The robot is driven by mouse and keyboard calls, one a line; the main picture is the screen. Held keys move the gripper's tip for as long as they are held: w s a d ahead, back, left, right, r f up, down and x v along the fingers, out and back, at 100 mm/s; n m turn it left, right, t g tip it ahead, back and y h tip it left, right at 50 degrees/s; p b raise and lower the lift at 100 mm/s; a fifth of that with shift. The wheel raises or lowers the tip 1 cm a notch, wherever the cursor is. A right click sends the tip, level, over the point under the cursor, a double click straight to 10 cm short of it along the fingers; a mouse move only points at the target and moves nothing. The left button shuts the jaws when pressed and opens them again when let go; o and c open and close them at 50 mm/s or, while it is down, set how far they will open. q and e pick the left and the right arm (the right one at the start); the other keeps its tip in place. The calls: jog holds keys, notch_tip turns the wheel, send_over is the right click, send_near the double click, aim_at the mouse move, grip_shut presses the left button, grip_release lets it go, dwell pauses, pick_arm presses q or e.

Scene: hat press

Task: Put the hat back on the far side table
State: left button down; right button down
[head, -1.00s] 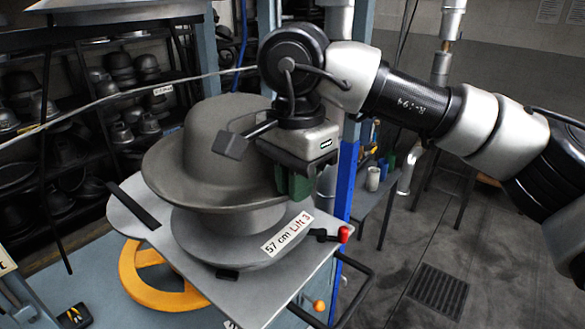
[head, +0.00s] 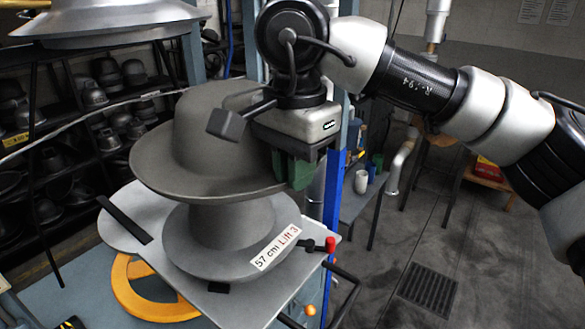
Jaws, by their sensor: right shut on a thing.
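The grey felt hat (head: 205,145) is upright, with its brim level, above the metal hat mould (head: 225,240) labelled "57 cm Lift 3". A gap shows between the brim and the mould's wide base; whether the mould's top still sits inside the hat is hidden. My right gripper (head: 292,172) is shut on the hat at the right side of its brim, with green fingertips. My left gripper is out of the picture. A side table (head: 362,200) with cups on it stands behind the press at the right; I cannot tell whether it is the far side table.
The mould rests on a metal plate (head: 135,205) over an orange wheel (head: 150,300). An upper metal press part (head: 110,22) hangs at the top left. A red-knobbed lever (head: 330,244) sticks out at right. Shelves of moulds stand behind. The floor at right is open.

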jog(key=shift+s+d+f, duration=0.1)
jog(key=shift+d, duration=0.05)
jog(key=s+d+b, duration=0.4)
jog(key=s+d, duration=0.1)
jog(key=d, duration=0.2)
dwell(0.4)
jog(key=s+d, duration=0.5)
jog(key=d, duration=0.2)
jog(key=shift+s+d, duration=0.2)
dwell(0.4)
